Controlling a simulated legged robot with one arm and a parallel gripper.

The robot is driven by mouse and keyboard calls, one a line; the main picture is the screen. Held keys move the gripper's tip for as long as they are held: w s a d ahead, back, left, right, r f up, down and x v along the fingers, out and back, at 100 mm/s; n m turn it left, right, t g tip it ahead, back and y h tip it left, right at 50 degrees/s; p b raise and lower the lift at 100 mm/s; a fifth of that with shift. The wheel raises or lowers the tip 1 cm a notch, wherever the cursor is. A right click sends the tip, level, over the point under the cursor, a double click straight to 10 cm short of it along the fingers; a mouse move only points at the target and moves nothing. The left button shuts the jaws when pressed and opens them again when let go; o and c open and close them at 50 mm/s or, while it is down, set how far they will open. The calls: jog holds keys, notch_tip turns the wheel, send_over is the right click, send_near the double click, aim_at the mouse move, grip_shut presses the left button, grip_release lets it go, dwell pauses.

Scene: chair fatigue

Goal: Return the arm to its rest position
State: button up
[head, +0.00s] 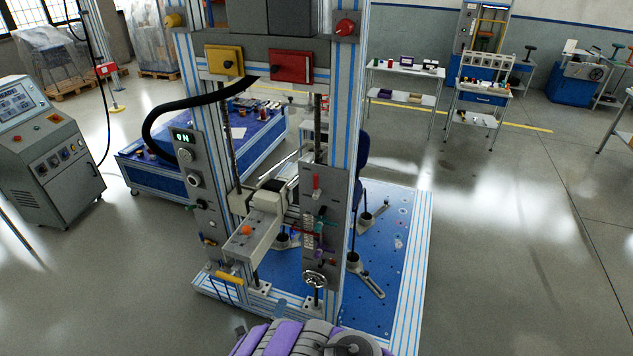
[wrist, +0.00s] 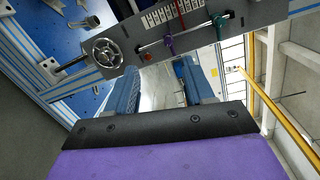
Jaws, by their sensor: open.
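My gripper (wrist: 162,78) shows in the wrist view, its two blue fingers spread apart beyond the black-edged purple mount. No object shows between the fingers. My purple and grey arm (head: 295,340) is at the bottom of the head view, low in front of the test machine (head: 354,95). A grey control panel (wrist: 205,25) with small coloured knobs crosses the wrist view beyond the fingertips. A metal handwheel (wrist: 107,52) is at its left; it also shows in the head view (head: 316,281). I cannot tell whether the fingers touch the panel.
The machine's blue base plate (head: 405,250) lies right of its columns. A blue workbench (head: 255,145) stands behind, and a grey control cabinet (head: 50,165) stands at left. Floor (head: 510,270) on the right is clear.

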jog(key=w+d+r+n+g+y+b, duration=0.1)
jog(key=w+d+r+n, duration=0.25)
jog(key=w+r, duration=0.35)
jog(key=w+d+r+n+g+y+b, duration=0.2)
jog(key=w+d+r+n, duration=0.15)
jog(key=w, duration=0.45)
jog(key=s+d+r+n+g+b, duration=0.2)
jog(key=s+d+r+n+g, duration=0.25)
jog(key=d+r, duration=0.6)
jog(key=s+d+r+n+g+b, duration=0.1)
jog(key=s+d+r+n+g, duration=0.2)
jog(key=s, duration=1.3)
jog(key=s+d+r+n+g+y+b, duration=0.1)
jog(key=s+d+r+n+g+b, duration=0.1)
jog(key=s, duration=1.5)
jog(key=s+d+r+n+g+b, duration=0.2)
jog(key=s+n+g, duration=0.4)
jog(key=s, duration=1.1)
jog(key=shift+d+r+n+y, duration=0.3)
jog(key=shift+d+r+n, duration=0.15)
jog(key=shift+d+r, duration=0.45)
jog(key=shift+f, duration=0.15)
